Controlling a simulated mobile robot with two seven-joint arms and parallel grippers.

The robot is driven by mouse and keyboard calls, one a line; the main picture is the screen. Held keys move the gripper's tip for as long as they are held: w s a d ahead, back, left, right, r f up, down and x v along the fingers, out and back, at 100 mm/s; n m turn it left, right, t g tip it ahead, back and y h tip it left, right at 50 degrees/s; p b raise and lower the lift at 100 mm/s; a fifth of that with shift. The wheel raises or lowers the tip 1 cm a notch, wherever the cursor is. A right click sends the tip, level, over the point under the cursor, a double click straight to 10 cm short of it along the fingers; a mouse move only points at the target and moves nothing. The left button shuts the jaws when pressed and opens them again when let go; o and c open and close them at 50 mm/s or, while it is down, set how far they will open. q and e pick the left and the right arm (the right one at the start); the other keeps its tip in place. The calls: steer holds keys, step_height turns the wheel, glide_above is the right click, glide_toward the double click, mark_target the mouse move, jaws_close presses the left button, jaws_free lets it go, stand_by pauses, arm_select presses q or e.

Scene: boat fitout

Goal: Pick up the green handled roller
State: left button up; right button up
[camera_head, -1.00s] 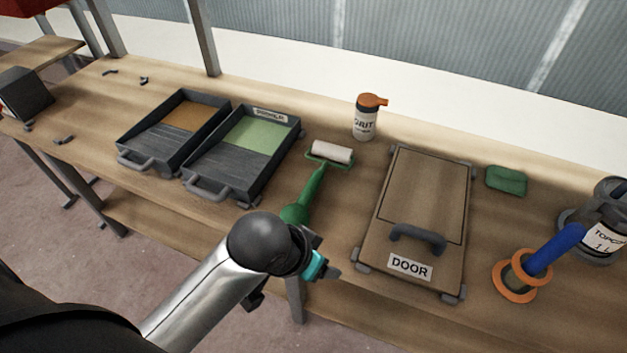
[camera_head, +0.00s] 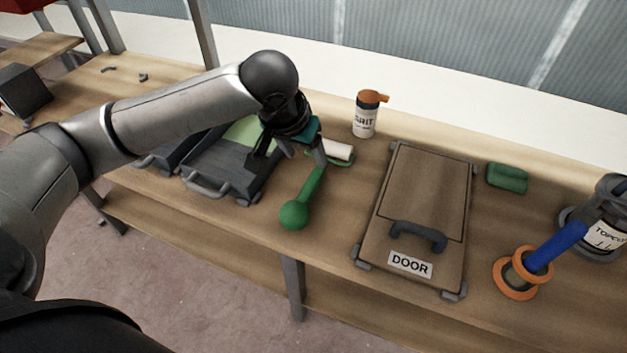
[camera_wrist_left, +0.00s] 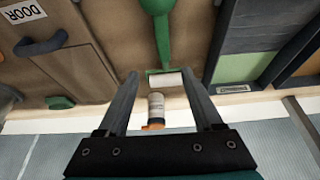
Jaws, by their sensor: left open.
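The green-handled roller (camera_head: 302,203) lies on the workbench, its green handle toward the front edge and its white roller sleeve toward the back. In the left wrist view the roller's white sleeve (camera_wrist_left: 166,80) shows beyond and between the finger lines, with the green handle running to the top. In the left wrist view the open fingers (camera_wrist_left: 160,82) frame the sleeve. My right gripper is not in view.
Two dark paint trays (camera_head: 219,188) stand left of the roller. A grit bottle (camera_head: 364,117) stands behind it. A wooden door panel (camera_head: 420,195) lies to its right, with a green sponge (camera_head: 507,178) and a blue-handled tool (camera_head: 553,249) farther right. The bench front below the roller is clear.

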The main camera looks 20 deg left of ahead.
arm_select(q)
steer(key=b, duration=0.4)
glide_toward(313, 178)
steer(key=x, duration=0.5)
steer(key=shift+w+f, duration=0.3)
steer(key=shift+w, duration=0.05)
steer(key=b+x, duration=0.1)
steer(key=x, duration=0.1)
steer(key=shift+f, duration=0.4)
steer(key=shift+b+x, duration=0.3)
steer(key=shift+x, duration=0.7)
steer(key=c, duration=0.7)
jaws_close()
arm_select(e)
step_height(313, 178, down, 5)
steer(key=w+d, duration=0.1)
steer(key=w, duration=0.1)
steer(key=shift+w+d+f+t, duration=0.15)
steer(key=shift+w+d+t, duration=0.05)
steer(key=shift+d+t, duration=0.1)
